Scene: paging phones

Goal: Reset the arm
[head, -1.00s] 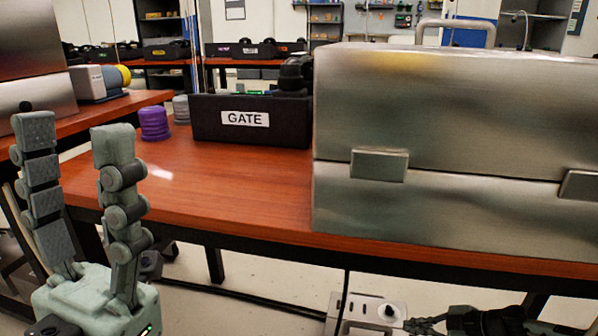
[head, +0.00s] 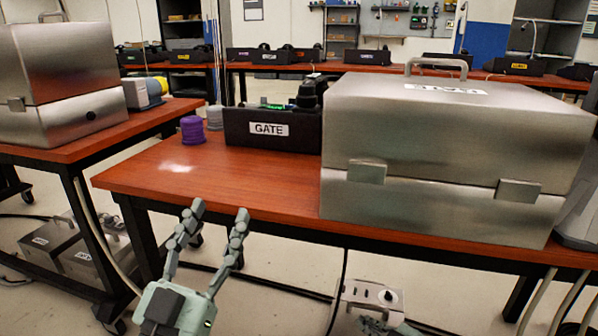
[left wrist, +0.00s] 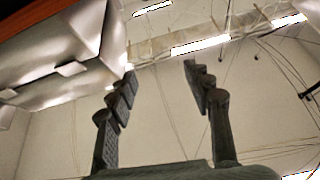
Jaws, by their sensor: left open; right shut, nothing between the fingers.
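My left gripper (head: 219,210) is open and empty in the head view, its two jointed fingers pointing up in front of the table's (head: 150,180) front edge. In the left wrist view the left gripper's fingers (left wrist: 160,72) are spread with nothing between them. A grey-green part of my right gripper (head: 385,326) shows at the bottom edge of the head view, mostly cut off. It is shut, and I see nothing held in it.
A large metal case (head: 430,150) stands shut on the table, right of a black GATE bin (head: 240,136). Purple (head: 192,130) and grey (head: 214,118) ribbed stacks sit left of the bin. Another metal case (head: 70,115) is on the left table. The table's front left is clear.

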